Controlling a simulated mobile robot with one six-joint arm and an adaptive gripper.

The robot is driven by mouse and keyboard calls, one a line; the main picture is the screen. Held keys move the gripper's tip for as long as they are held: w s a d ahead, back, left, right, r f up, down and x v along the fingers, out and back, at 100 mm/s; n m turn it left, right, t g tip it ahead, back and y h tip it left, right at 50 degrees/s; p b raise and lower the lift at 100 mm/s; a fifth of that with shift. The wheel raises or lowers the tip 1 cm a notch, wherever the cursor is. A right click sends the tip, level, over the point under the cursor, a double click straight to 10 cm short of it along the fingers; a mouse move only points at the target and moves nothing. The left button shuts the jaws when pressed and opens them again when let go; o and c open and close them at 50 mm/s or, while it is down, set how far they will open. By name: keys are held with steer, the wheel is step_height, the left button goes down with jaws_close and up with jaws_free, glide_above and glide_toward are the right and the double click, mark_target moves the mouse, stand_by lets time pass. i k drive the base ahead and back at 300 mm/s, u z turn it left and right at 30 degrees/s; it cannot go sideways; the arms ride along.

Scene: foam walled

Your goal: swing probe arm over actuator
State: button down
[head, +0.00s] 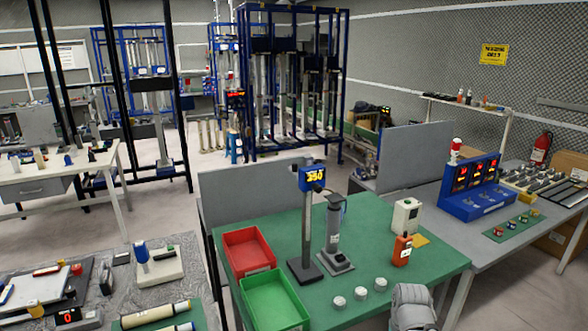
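A short dark part, probably the probe arm (322,190), reaches right from the head toward the top of the actuator. I cannot tell whether it is directly above or touching. The grey cylindrical actuator (334,228) stands upright on a dark base just right of the post. A grey rounded part of my arm shows at the bottom edge, right of centre. My gripper's fingers do not show.
A red bin (248,250) and a green bin (274,302) sit left of the stand. Several white round pieces (360,289) lie in front. A grey panel (240,193) rises behind.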

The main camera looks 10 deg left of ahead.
mark_target(293, 169)
steer(key=k, duration=0.9)
steer(key=u, duration=0.6)
steer(key=i, duration=1.25)
steer(key=z, duration=0.1)
